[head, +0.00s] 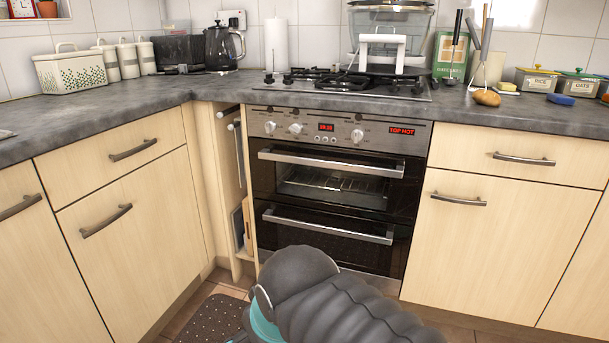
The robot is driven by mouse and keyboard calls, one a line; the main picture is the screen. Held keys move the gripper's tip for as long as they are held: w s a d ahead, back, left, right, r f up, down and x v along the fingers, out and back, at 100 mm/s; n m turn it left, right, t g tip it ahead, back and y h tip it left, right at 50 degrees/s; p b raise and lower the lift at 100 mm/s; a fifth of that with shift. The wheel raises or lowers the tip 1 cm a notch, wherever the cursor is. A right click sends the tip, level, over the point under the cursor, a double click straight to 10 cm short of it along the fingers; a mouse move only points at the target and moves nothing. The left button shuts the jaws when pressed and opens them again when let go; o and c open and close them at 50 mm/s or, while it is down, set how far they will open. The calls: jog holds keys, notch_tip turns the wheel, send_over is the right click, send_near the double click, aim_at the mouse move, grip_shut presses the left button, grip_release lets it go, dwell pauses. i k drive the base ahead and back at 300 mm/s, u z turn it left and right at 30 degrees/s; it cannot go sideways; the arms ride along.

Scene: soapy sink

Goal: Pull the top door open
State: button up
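The oven (260,180) stands under the hob in the middle of the head view. Its top door (270,178) is shut, with a dark window and a long silver handle (330,162) across its upper edge. A rack shows through the window. The lower door (300,243) is also shut, with its own silver handle (328,226). A red display on the panel reads "TOP HOT" (402,131). My grey arm shows at the bottom centre, in front of and below the oven. My gripper is not in view.
Wooden cupboards and drawers (130,215) flank the oven on the left, and more (490,240) on the right. A narrow open gap (240,185) lies left of the oven. A dark dotted mat (212,320) lies on the tiled floor. The worktop holds a kettle (222,46) and several containers.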

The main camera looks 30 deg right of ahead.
aim_at(405, 173)
jog(key=z, duration=1.65)
jog(key=k, duration=0.55)
jog(key=u, duration=0.5)
jog(key=i, duration=0.5)
